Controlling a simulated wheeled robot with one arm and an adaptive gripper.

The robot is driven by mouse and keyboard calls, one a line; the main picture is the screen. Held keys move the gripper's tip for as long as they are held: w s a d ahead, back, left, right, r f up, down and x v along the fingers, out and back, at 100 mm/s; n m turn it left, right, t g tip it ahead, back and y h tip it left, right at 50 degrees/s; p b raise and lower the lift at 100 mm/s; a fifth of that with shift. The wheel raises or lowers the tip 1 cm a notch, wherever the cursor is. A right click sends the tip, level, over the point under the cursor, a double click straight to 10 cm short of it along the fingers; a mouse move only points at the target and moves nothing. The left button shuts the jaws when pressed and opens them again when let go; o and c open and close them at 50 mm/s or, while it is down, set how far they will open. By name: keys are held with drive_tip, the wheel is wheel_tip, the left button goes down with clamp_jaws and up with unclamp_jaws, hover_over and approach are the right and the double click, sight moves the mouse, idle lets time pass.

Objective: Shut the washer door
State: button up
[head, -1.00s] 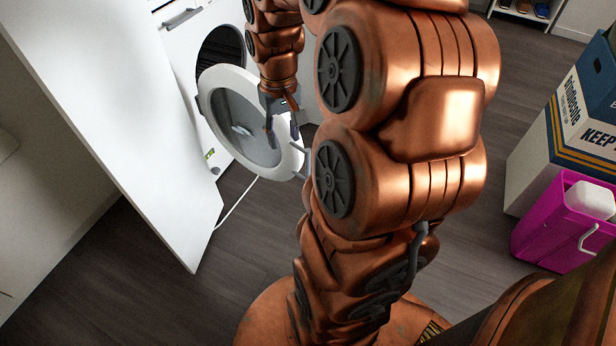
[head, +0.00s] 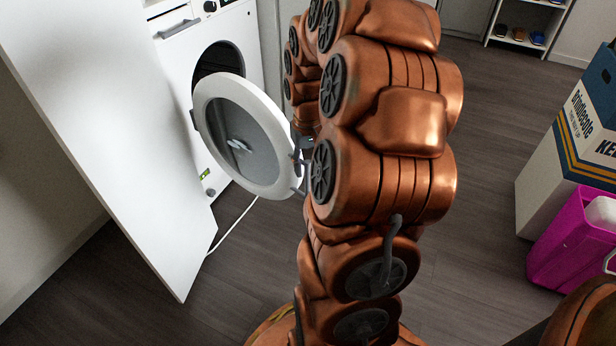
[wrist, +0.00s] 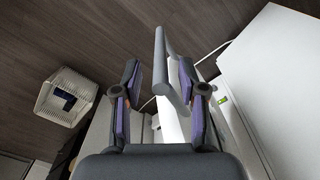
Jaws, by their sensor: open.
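The white washer (head: 178,72) stands at the left with its round door (head: 212,100) swung open. The door has a white rim and grey glass, and a dark drum opening shows behind it. A small handle (head: 299,178) sticks out at the door's right edge. My gripper (head: 300,152) is by that edge, partly hidden behind my arm. In the wrist view my gripper (wrist: 160,76) is open, with a grey handle bar (wrist: 161,62) showing between its fingers. The door appears there nearly edge-on below the bar. I cannot tell whether the fingers touch the handle.
A tall white panel (head: 105,130) stands in front of the washer at the left. A magenta bin (head: 560,230) and a box (head: 545,165) stand at the right. A shoe shelf (head: 520,42) is at the back. A white basket (wrist: 66,97) shows in the wrist view. The middle floor is clear.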

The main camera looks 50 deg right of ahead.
sight(308, 175)
wheel_tip(308, 175, down, 3)
drive_tip(key=shift+f+b, duration=0.15)
drive_tip(key=shift+b, duration=0.2)
clamp_jaws()
idle(0.5)
